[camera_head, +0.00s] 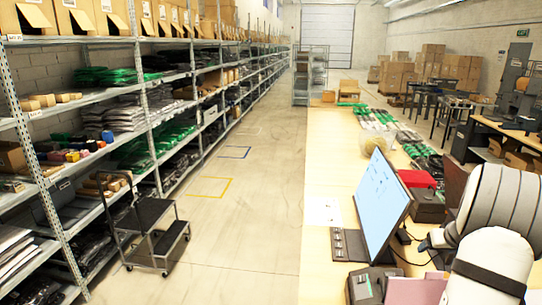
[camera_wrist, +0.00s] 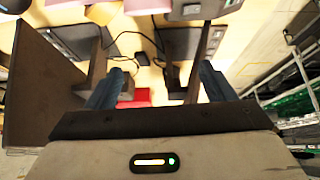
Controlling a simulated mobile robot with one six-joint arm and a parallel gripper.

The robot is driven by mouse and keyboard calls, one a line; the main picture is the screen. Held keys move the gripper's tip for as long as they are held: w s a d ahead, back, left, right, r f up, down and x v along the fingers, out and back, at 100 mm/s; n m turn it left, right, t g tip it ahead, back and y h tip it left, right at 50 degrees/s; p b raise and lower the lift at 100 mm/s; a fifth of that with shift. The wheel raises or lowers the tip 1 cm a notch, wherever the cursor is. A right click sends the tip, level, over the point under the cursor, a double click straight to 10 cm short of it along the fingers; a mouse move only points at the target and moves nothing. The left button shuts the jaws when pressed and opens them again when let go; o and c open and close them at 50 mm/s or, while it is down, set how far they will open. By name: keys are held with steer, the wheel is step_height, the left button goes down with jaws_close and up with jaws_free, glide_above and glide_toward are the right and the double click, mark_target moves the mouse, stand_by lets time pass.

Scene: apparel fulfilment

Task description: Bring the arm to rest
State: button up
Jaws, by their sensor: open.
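My gripper (camera_wrist: 158,82) shows in the wrist view with its two fingers spread apart and nothing between them. Behind the fingers lie the desk top, cables and a small red item (camera_wrist: 142,96). In the head view my white arm with dark bands is folded at the lower right, over the right side of the long table (camera_head: 325,255). The gripper itself cannot be made out clearly there.
A monitor (camera_head: 381,198) stands on the table close to my arm, with a red box (camera_head: 416,179) behind it. Loaded shelves (camera_head: 140,80) line the left. A black step cart (camera_head: 155,235) stands in the aisle. Stacked cartons (camera_head: 460,70) are at the back right.

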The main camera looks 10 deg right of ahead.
steer(key=w+a+r+t+h+b, duration=0.3)
steer(key=a+r+h+b, duration=0.15)
steer(key=a+r, duration=1.05)
steer(key=s+a+f+n+g+y+b, duration=0.1)
steer(key=s+a+f+g+y, duration=0.2)
steer(key=s+a, duration=0.9)
steer(key=s+a+f+n+g+y+b, duration=0.2)
steer(key=s+a+f+y, duration=0.1)
steer(key=s+a+f, duration=0.6)
steer(key=s+a, duration=0.4)
steer(key=a, duration=0.4)
steer(key=shift+s+a+g, duration=0.2)
steer(key=shift+a+g, duration=0.1)
steer(key=shift+g, duration=0.1)
